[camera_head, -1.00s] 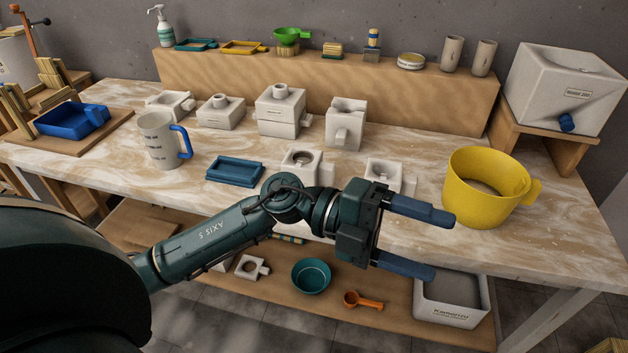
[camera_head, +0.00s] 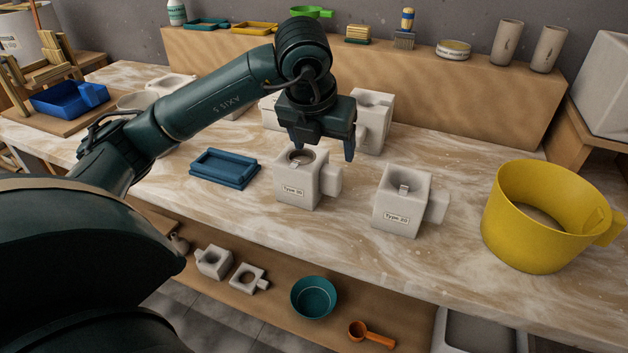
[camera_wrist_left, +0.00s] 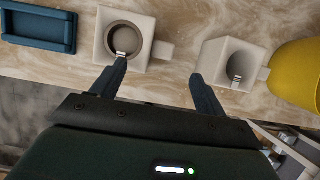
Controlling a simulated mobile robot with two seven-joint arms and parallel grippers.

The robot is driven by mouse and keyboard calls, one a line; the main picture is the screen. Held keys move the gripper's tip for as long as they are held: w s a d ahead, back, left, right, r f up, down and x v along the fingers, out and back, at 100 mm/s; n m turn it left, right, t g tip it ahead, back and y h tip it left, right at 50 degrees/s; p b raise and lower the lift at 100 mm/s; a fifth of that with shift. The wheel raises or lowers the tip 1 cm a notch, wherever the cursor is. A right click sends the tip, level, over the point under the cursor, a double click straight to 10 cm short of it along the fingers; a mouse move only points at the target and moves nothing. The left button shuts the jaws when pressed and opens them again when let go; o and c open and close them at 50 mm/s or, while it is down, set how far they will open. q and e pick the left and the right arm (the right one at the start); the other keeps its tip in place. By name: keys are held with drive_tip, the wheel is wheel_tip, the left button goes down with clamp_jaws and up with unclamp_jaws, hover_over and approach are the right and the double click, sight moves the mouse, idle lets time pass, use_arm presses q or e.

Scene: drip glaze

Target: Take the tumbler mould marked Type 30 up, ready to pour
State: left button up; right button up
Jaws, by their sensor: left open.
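The tumbler mould marked Type 30 (camera_head: 296,205) is a white block with a round opening on top and a side lug on its right. It stands upright on the marbled table, and also shows in the left wrist view (camera_wrist_left: 104,52). In the left wrist view, one fingertip of the gripper (camera_wrist_left: 158,72) overlaps the mould's near right edge, and the lug lies beyond the gap. Contact cannot be told. My right gripper is not in view.
A similar mould marked Type 20 (camera_head: 400,195) stands to the right, near the other finger in the wrist view. A blue tray (camera_head: 224,169) lies left, a yellow tub (camera_head: 535,235) far right. More white moulds stand behind my arm. Bare table lies in front.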

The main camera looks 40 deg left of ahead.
sight(326, 171)
use_arm(q)
drive_tip(key=x, duration=1.2)
drive_tip(key=shift+s, duration=0.25)
drive_tip(key=shift+c, duration=0.3)
clamp_jaws()
drive_tip(key=shift+a+r, duration=0.1)
drive_tip(key=shift+r, duration=0.05)
